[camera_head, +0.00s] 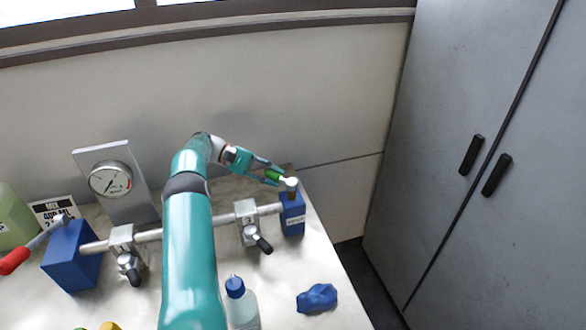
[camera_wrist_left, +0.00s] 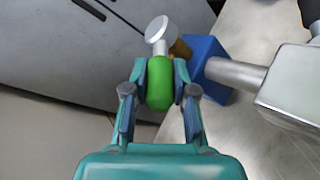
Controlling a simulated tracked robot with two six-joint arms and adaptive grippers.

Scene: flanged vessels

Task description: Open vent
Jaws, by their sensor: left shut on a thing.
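The vent is a small valve with a green handle (camera_head: 272,175) and a pale round cap (camera_head: 292,183) at the right end of the pipe, on a blue block (camera_head: 293,214). My left gripper (camera_head: 266,177) is shut on the green handle. In the left wrist view the green handle (camera_wrist_left: 160,82) sits between the two fingers of the left gripper (camera_wrist_left: 157,90), with the pale round cap (camera_wrist_left: 159,30) just beyond it. The blue block (camera_wrist_left: 207,66) is behind and to the right. My right gripper is not in view.
A metal pipe (camera_head: 148,236) with clamped valves runs left to a larger blue block (camera_head: 71,257). A red-handled lever (camera_head: 14,261) and a gauge (camera_head: 110,179) are at left. Grey cabinets (camera_head: 465,130) stand right.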

